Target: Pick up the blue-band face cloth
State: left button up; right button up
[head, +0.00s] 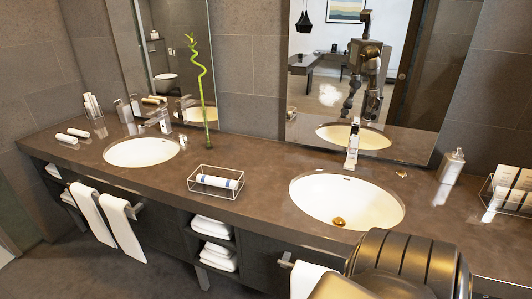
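The blue-band face cloth (211,180) is a small white roll with a blue band near its right end. It lies in a clear-sided, open tray with a thin frame (214,195) on the dark counter, between the two basins. Neither of my grippers shows in the head view. A dark, rounded part of my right arm fills the lower right and hides the counter's front edge there.
The left basin (141,151) and right basin (347,202) flank the tray. A tall green bamboo stem (203,85) stands behind it. Two white rolls (72,135) lie at the far left. A soap dispenser (450,166) and a bottle tray (509,194) stand at the right.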

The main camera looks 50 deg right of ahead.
aim_at(209, 180)
jog(key=z, duration=1.1)
